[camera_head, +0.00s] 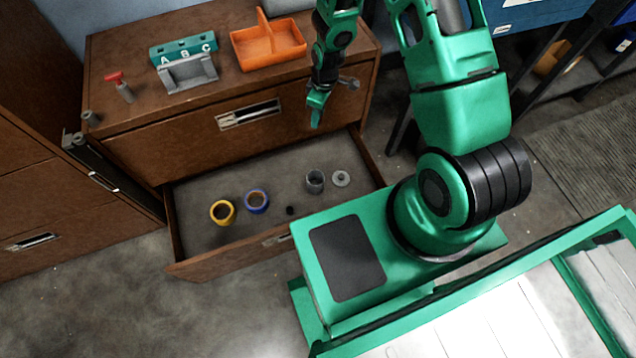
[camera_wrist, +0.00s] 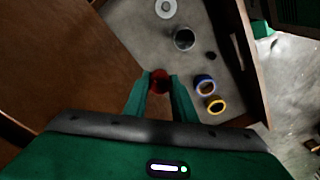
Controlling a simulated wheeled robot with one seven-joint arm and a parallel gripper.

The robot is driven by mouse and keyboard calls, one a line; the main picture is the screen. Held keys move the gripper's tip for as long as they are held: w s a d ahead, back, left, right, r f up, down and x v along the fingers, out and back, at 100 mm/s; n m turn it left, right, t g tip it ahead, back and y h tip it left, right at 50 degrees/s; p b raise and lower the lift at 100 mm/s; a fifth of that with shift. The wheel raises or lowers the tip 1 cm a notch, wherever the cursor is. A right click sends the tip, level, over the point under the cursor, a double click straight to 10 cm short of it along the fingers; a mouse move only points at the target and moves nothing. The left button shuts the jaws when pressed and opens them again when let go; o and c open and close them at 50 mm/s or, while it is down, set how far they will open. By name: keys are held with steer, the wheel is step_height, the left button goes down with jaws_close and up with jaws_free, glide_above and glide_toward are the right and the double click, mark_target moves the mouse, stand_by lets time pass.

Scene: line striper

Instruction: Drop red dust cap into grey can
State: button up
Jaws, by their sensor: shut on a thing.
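My gripper (camera_head: 316,107) hangs over the back part of the open drawer in the head view, fingers pointing down. In the wrist view my gripper (camera_wrist: 160,83) is shut on the red dust cap (camera_wrist: 160,77), a small dark-red round piece between the fingertips. The cap cannot be made out in the head view. The grey can (camera_head: 315,181) stands upright and open-topped in the right part of the drawer. It also shows in the wrist view (camera_wrist: 184,39), beyond the fingertips and slightly right. The cap is apart from the can.
The open drawer (camera_head: 275,240) also holds a grey disc (camera_head: 341,178), a blue-rimmed roll (camera_head: 257,201), a yellow roll (camera_head: 222,212) and a small black piece (camera_head: 290,210). On the cabinet top stand an orange tray (camera_head: 268,45), a lettered green block (camera_head: 183,50) and a red-handled tool (camera_head: 115,79).

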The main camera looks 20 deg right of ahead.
steer(key=s+a+f+n, duration=0.1)
steer(key=s+f+n, duration=0.2)
steer(key=f, duration=0.6)
steer(key=s+f+n, duration=0.4)
steer(key=f+n, duration=0.1)
steer(key=f, duration=0.5)
steer(key=shift+s+a+f+g, duration=0.2)
steer(key=shift+a+g, duration=0.1)
steer(key=shift+a, duration=0.1)
steer(key=o, duration=1.1)
steer(key=shift+r, duration=0.1)
steer(key=r, duration=0.3)
steer(key=d+r, duration=0.1)
steer(key=r, duration=0.6)
steer(key=shift+w+d+r, duration=0.1)
steer(key=shift+d+r, duration=0.05)
steer(key=shift+r, duration=0.15)
